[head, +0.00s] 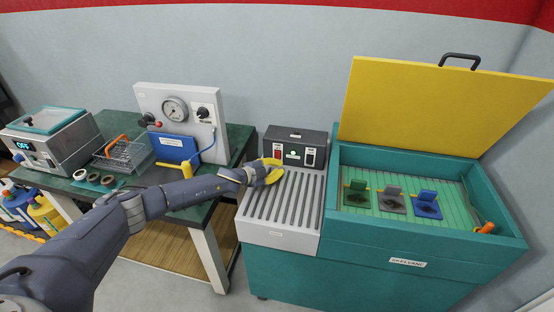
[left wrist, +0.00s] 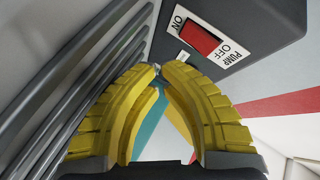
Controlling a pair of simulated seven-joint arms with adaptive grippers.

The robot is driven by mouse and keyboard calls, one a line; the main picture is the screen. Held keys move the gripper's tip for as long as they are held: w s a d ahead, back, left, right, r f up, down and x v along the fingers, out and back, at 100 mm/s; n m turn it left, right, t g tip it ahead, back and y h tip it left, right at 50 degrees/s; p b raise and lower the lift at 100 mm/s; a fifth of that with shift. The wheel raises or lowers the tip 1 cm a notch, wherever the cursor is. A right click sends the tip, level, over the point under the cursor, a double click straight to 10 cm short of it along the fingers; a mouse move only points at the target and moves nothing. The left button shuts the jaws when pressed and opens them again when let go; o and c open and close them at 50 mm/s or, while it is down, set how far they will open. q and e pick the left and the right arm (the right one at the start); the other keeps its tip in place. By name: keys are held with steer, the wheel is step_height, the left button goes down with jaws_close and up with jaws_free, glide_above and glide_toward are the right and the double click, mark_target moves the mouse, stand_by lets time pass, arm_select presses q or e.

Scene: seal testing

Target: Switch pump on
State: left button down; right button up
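The pump switch is a red rocker (left wrist: 201,38) on a white plate marked PUMP, ON and OFF, on a dark control box (head: 295,140). In the head view the red switch (head: 277,151) is at the left of the box front. I cannot tell which side of the rocker is pressed in. My left gripper (head: 272,170) has yellow fingers and is just in front of the box, above the slatted top. In the left wrist view its fingertips (left wrist: 159,69) meet with nothing held, close to the switch plate but apart from it. My right gripper is not in view.
A green light (head: 293,154) and another switch (head: 310,157) are on the box. The grey slatted drainer (head: 280,230) lies below my gripper. Right stands a teal tank (head: 430,255) with its yellow lid (head: 440,105) raised. Left is a bench with a gauge panel (head: 180,120).

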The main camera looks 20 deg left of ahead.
arm_select(q)
steer(key=shift+s+r, duration=0.15)
steer(key=shift+s, duration=1.25)
steer(key=shift+d, duration=0.15)
